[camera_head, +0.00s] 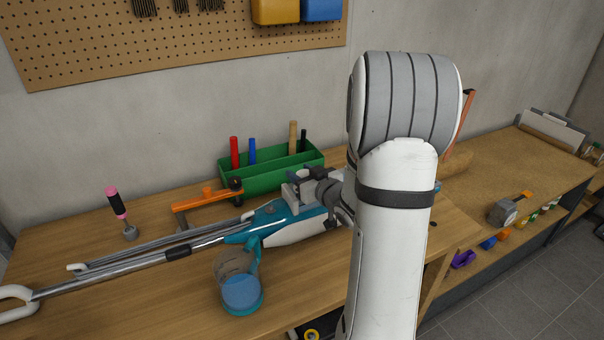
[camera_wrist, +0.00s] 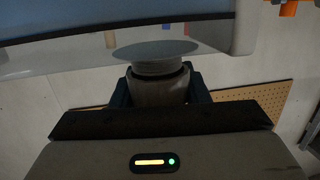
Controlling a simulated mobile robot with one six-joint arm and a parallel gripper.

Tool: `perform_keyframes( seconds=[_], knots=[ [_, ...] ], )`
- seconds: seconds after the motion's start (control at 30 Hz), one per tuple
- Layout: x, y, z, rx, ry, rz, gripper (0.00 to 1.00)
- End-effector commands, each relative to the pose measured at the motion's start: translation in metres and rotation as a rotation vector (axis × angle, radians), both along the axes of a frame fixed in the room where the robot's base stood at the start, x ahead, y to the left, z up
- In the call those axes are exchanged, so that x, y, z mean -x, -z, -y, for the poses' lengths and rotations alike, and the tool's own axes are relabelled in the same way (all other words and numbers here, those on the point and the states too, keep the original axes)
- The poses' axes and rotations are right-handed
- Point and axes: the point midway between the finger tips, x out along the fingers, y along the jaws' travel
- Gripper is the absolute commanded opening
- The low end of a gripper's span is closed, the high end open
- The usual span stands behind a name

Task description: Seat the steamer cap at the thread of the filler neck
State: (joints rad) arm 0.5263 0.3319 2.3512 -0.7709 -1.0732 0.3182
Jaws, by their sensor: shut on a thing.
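The steamer (camera_head: 285,225), teal and white with a long metal tube, lies along the workbench. My gripper (camera_head: 304,190) is over its right end in the head view, partly hidden by my arm. In the wrist view my gripper (camera_wrist: 160,92) is shut on a grey round piece with a wide flat disc, which I take as the steamer cap (camera_wrist: 156,68). A large pale grey-blue surface (camera_wrist: 60,48) fills the upper part of that view, close beyond the disc. I cannot tell whether they touch. The filler neck and its thread cannot be made out in either view.
A green tool box (camera_head: 270,177) and an orange clamp (camera_head: 207,199) stand behind the steamer. A blue-filled clear cup (camera_head: 242,292) is at the front. The bench (camera_head: 150,305) is bare at front left.

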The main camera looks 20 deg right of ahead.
Motion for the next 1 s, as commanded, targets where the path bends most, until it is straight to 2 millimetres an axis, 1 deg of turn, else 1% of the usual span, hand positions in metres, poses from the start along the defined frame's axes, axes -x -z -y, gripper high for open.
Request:
perform_keyframes(
  seconds=[0.5, 0.63, 0.67, 0.9, 0.97, 1.0],
  knots=[
    [0.0, 0.014, 0.0, 0.0, 0.0, 0.0, 0.2],
    [0.0, 0.013, 0.0, 0.0, 0.0, 0.0, 0.2],
    [0.0, 0.013, 0.0, 0.0, 0.0, 0.0, 0.42],
    [0.0, 0.013, 0.0, 0.0, 0.0, 0.0, 0.62],
    [0.0, 0.013, 0.0, 0.0, 0.0, 0.0, 0.67],
    [0.0, 0.013, 0.0, 0.0, 0.0, 0.0, 0.67]
  ],
)
